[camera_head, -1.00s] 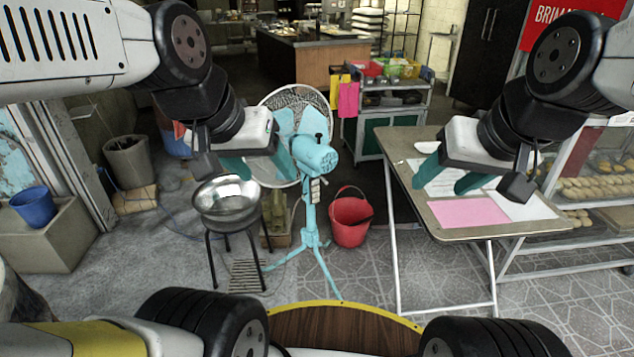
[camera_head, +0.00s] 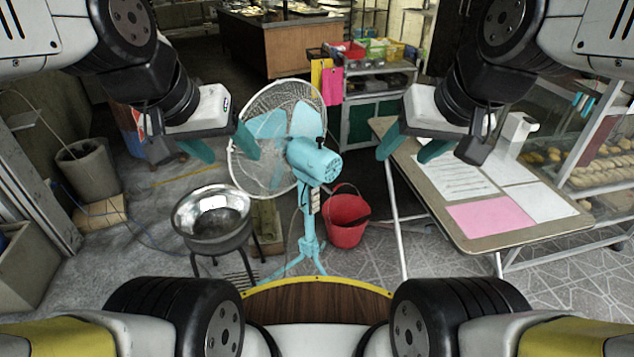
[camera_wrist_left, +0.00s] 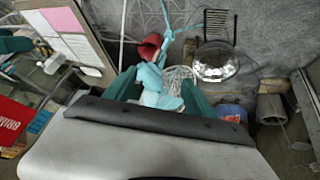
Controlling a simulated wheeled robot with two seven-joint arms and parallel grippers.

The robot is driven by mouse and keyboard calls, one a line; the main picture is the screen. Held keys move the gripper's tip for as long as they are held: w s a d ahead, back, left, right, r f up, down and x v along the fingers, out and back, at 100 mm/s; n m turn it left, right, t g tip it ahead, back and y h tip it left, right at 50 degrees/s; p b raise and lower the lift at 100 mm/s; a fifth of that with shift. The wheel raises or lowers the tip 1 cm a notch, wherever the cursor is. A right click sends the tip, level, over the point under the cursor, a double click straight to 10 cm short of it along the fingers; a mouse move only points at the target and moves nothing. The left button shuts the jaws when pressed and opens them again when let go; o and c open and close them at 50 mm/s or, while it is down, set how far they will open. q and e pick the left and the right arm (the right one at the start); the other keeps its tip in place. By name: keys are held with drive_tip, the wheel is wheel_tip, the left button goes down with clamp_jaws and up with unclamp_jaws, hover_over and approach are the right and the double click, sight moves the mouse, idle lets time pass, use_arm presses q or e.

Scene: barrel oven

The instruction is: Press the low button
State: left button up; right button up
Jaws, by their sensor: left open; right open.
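A teal standing fan (camera_head: 315,160) with a round wire cage stands in front of me. A small pale switch box (camera_head: 313,200) is on its stem below the motor. The separate buttons are too small to tell apart. My left gripper (camera_head: 225,147) is open and empty, left of the fan's motor and overlapping the cage's left edge in the head view. My right gripper (camera_head: 411,147) is open and empty, to the right of the fan near the table. In the left wrist view the fan's motor (camera_wrist_left: 160,88) shows between my left fingers (camera_wrist_left: 158,92).
A metal bowl on a stool (camera_head: 212,215) stands left of the fan. A red bucket (camera_head: 346,218) is just right of its stem. A table with papers (camera_head: 490,240) is at the right. A shelf cart (camera_head: 375,105) stands behind the fan.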

use_arm(q)
drive_tip(key=shift+c, duration=0.4)
clamp_jaws()
idle(1.2)
